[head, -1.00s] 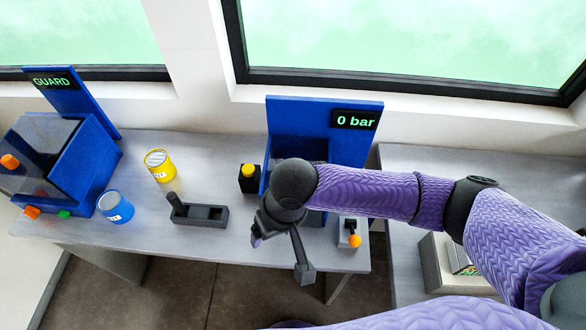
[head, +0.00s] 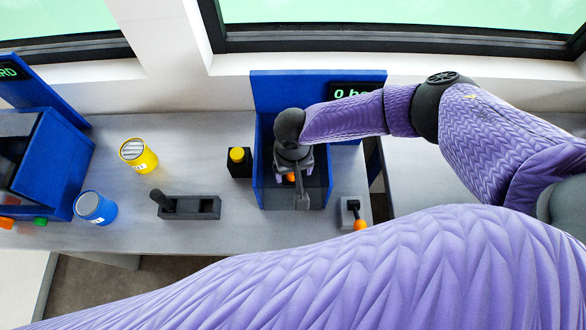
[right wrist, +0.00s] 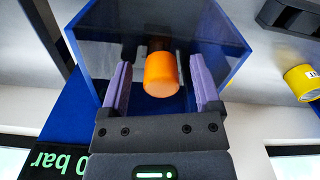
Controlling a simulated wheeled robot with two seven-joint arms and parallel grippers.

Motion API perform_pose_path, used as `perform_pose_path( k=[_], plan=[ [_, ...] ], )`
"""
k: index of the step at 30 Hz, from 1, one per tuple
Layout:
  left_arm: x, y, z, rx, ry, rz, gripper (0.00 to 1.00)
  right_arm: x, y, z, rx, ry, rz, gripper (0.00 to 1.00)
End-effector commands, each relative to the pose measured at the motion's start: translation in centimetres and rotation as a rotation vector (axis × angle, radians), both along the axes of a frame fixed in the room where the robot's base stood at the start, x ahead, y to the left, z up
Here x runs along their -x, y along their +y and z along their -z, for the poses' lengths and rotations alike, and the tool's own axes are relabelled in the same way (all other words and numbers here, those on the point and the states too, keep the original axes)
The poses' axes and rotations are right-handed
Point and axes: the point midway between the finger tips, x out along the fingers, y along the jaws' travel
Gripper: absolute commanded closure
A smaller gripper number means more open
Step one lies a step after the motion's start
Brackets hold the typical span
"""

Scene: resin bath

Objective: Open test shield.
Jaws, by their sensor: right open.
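The test shield (head: 314,199) is a dark see-through panel on the blue test box (head: 268,92) below the "0 bar" display (head: 346,91). It looks closed. Its orange knob (head: 291,178) shows just under my right gripper (head: 293,172). In the right wrist view the orange knob (right wrist: 161,75) lies between the two open purple fingers of my right gripper (right wrist: 160,72), with gaps on both sides. The dark shield (right wrist: 105,50) is behind the knob there. My left gripper is not in view.
Left of the box are a black block with a yellow button (head: 237,155), a dark lever unit (head: 195,207), a yellow can (head: 138,154) and a blue can (head: 96,207). A small orange-tipped lever (head: 357,215) stands to the right. The blue guard box (head: 62,165) is at far left.

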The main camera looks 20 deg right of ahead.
Motion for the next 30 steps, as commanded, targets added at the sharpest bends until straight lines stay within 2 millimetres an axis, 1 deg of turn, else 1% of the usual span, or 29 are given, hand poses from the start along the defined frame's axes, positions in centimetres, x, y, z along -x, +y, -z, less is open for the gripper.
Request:
perform_pose_path(
  k=[5,6,8,9,11,12,14,15,16,17,30],
  plan=[
    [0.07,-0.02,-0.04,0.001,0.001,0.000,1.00,0.00,0.01,-0.05,0.000,0.000,0.000,0.19],
    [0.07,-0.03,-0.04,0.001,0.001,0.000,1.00,0.00,0.01,-0.06,-0.001,0.000,0.000,0.28],
    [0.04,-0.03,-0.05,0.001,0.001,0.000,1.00,0.00,0.01,-0.06,-0.001,0.000,0.000,0.40],
    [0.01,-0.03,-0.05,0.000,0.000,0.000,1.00,0.00,0.01,-0.06,-0.001,0.000,0.000,0.49],
    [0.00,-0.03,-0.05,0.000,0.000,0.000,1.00,0.01,0.01,-0.07,-0.001,0.000,0.000,0.62],
    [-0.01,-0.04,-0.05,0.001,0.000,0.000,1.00,0.01,0.01,-0.07,0.000,0.000,0.000,0.70],
    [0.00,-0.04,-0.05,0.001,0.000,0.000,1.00,0.02,0.00,-0.07,0.000,0.000,0.000,0.83],
    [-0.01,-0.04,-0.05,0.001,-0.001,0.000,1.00,0.02,0.00,-0.07,0.000,0.000,0.000,0.91],
    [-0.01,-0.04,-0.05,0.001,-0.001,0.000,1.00,0.02,0.00,-0.07,0.000,0.001,0.000,0.98],
    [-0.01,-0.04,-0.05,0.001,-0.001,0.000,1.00,0.03,0.00,-0.06,0.000,0.001,0.000,1.00],
    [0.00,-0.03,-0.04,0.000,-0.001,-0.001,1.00,0.06,-0.02,-0.05,0.001,0.002,0.000,1.00]
  ],
)
